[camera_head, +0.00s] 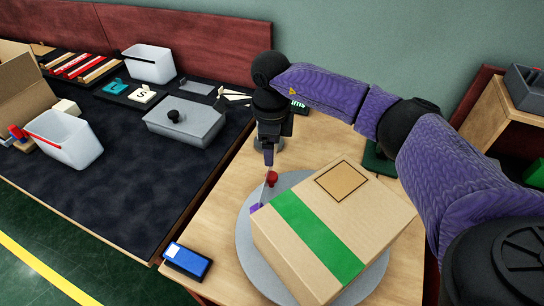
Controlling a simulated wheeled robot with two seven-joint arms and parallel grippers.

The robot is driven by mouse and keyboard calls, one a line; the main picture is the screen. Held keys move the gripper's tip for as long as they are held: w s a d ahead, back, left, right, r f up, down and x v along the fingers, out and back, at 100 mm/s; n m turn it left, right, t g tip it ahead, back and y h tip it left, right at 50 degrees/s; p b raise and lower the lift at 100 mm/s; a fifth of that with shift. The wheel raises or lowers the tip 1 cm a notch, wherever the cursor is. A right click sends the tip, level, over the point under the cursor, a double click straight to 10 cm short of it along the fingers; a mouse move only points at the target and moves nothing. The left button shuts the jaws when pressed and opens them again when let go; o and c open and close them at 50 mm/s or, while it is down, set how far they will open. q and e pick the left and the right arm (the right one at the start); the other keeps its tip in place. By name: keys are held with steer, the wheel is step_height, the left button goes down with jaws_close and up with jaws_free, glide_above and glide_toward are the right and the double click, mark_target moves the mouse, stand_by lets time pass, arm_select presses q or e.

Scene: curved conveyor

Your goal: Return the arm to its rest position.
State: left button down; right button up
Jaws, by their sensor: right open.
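My right arm, purple with black joints, reaches in from the right of the head view. Its gripper (268,160) points down over the wooden table, beside the upper left edge of the cardboard box. The fingers look narrow from this angle, and they hold nothing that I can see. The cardboard box (385,208) has a green stripe and a tan square label, and it lies on a grey round plate (248,255). A small red knob (272,178) shows close to the fingertips; I cannot tell whether they touch. My left gripper is not in view.
A blue device (187,261) lies at the wooden table's (205,235) front left edge. A dark mat (100,185) on the left carries a grey lidded box (186,122), white bins (62,138) and small items. A wooden shelf (488,115) with a grey tray (525,88) stands at right.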

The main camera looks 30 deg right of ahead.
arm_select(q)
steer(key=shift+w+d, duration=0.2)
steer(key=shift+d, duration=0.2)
arm_select(e)
steer(key=shift+r, duration=0.3)
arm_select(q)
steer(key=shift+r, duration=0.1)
arm_select(e)
steer(key=shift+r, duration=0.1)
